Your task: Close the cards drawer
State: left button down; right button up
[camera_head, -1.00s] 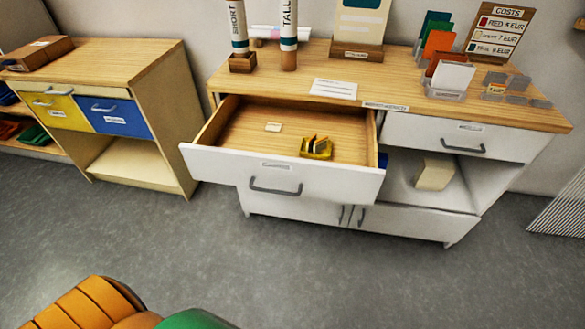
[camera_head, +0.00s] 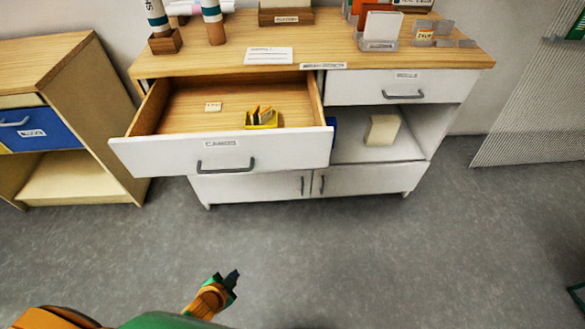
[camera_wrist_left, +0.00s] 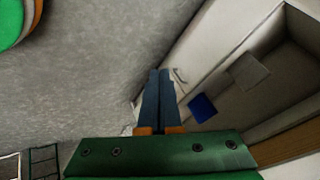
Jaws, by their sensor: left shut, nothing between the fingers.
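The cards drawer (camera_head: 280,155) is pulled well out of the white cabinet, upper left. It has a white front with a label and a dark bar handle (camera_head: 226,166). Inside lie a small yellow box of cards (camera_head: 262,118) and a small pale card (camera_head: 213,106). My left gripper (camera_head: 232,280) is low in the head view, in front of the cabinet and well apart from the drawer. In the left wrist view its dark fingers (camera_wrist_left: 158,98) are together with nothing between them. My right gripper is not in view.
The cabinet's wooden top (camera_head: 390,55) bears tubes, a notice and card holders. A shut drawer (camera_head: 430,88) is at right, above an open shelf with a cream block (camera_head: 382,129). A wooden cabinet with a blue drawer (camera_head: 28,130) stands left. The grey floor (camera_head: 400,250) in front is clear.

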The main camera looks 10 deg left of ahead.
pick_arm(q)
jog(key=w+d+r+m+t+h+b, duration=0.2)
jog(key=w+r+m+t+b, duration=0.25)
jog(key=w, duration=0.55)
jog(key=m+t+h+b, duration=0.2)
jog(key=m+t+h, duration=0.2)
jog(key=m+h, duration=0.5)
send_near(315, 154)
jog(key=s+m+y, duration=0.2)
jog(key=s, duration=0.6)
jog(key=x, duration=0.4)
jog(key=a+x, duration=0.1)
jog(key=x, duration=0.3)
jog(key=w+a+x, duration=0.1)
jog(key=x, duration=0.3)
jog(key=shift+w+r, duration=0.2)
jog(key=shift+r, duration=0.2)
jog(key=shift+w+a+r, duration=0.1)
jog(key=shift+w, duration=0.2)
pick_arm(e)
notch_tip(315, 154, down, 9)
